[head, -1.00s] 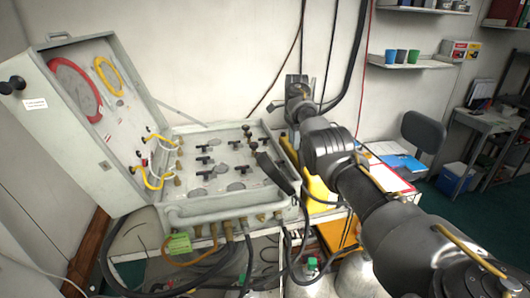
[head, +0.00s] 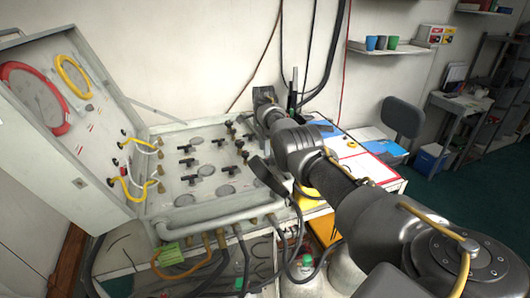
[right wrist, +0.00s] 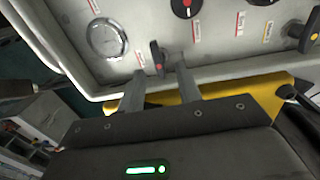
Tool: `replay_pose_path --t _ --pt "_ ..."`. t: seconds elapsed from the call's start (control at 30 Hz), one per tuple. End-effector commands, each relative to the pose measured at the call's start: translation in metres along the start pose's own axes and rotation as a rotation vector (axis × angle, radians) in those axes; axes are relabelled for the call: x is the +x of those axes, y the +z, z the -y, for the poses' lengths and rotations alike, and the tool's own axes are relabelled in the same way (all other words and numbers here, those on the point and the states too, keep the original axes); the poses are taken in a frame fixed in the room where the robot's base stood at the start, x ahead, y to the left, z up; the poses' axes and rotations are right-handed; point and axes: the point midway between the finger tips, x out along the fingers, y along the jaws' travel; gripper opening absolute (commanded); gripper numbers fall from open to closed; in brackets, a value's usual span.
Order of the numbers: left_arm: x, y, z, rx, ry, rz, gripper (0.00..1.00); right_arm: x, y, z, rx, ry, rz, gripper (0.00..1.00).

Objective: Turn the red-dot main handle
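The red-dot main handle (right wrist: 158,58) is a small dark lever with a red dot, near a corner of the grey panel (right wrist: 130,72). My right gripper (right wrist: 158,72) is open in the right wrist view. Its two grey fingers stand apart on either side of the handle's near end; I cannot tell whether they touch it. In the head view my right gripper (head: 258,170) appears as a dark shape over the panel's front right part, hiding this handle. My left gripper is not in view.
A round gauge (right wrist: 108,38), a red-marked dial (right wrist: 186,5) and a black knob (right wrist: 302,37) are close by. The open lid (head: 85,130) stands left, with yellow hoses (head: 130,187). Gas cylinders (head: 305,275) stand below. A yellow thing (right wrist: 235,92) lies along the panel's edge.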

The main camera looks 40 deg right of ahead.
Motion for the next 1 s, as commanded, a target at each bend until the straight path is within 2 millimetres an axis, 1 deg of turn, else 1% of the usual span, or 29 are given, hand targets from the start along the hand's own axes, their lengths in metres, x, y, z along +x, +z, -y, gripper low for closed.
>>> replay_pose_path --t 0.03,0.1,0.2,0.3,0.43,0.63,0.9,1.0 --pt "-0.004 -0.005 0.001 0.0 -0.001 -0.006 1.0 0.007 -0.002 -0.001 0.002 0.003 0.0 0.34" --pt "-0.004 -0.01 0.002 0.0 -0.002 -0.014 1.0 0.018 -0.002 -0.001 0.003 0.002 0.0 0.34" --pt "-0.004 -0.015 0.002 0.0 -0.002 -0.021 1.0 0.03 -0.003 -0.001 0.003 0.001 0.0 0.34" --pt "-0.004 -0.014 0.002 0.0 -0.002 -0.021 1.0 0.036 -0.002 -0.001 0.003 0.0 0.0 0.34" --pt "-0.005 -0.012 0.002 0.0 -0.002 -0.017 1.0 0.04 -0.002 -0.001 0.004 0.0 0.0 0.34" --pt "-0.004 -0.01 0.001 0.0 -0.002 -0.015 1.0 0.04 -0.003 -0.001 0.004 0.0 0.0 0.34" --pt "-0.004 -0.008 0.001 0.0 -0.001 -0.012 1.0 0.039 -0.003 -0.001 0.004 0.0 0.0 0.0" --pt "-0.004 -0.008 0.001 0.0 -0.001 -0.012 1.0 0.039 -0.003 -0.001 0.003 0.0 0.0 0.0"
